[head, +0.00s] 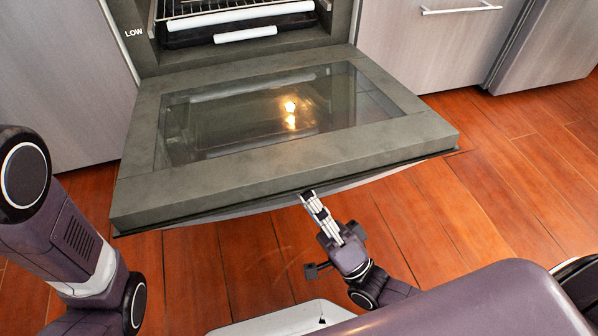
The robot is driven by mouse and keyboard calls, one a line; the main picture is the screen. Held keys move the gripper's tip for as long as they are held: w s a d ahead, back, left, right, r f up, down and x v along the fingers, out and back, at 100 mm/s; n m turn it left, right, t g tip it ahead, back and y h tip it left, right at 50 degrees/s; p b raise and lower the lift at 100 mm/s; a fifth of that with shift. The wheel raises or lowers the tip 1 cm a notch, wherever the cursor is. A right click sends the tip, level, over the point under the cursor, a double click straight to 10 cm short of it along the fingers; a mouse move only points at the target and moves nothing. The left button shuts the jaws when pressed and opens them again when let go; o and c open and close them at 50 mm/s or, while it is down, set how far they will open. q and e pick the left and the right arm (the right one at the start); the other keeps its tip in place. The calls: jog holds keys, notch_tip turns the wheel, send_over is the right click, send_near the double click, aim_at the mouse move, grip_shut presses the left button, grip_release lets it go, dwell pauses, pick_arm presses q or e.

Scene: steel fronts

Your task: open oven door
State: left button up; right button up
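The oven door (290,172) is hinged down and lies open, close to flat, in front of the oven cavity (240,42). It is a grey-green frame around a dark glass window (270,110). My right gripper (308,197) is at the middle of the door's front edge, its fingertips at or just under that edge. The door hides the tips, so whether they hold anything does not show. Any handle on the door's outer face is hidden below. My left arm stands at the left side of the view; its gripper is out of view.
An oven rack (220,8) and a dark tray with white bars show inside the cavity. Steel cabinet fronts (60,80) flank the oven; the right one has a bar handle (460,9). The wooden floor (500,190) is clear right of the door.

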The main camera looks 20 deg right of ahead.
aim_at(299, 174)
jog(key=shift+r, duration=1.75)
jog(key=shift+s+d+f+b, duration=0.1)
jog(key=shift+d+f+b, duration=0.15)
jog(key=shift+f, duration=0.25)
jog(key=shift+s+d+f+b, duration=0.15)
jog(key=shift+f+b, duration=0.15)
jog(key=shift+f, duration=0.2)
jog(key=shift+d+f+b, duration=0.2)
jog(key=shift+f+b, duration=0.1)
jog(key=shift+f, duration=0.2)
jog(key=f, duration=0.1)
jog(key=s+d+f, duration=0.1)
jog(key=f, duration=0.1)
jog(key=d+f, duration=0.1)
jog(key=f, duration=0.1)
jog(key=shift+s+d+f, duration=0.15)
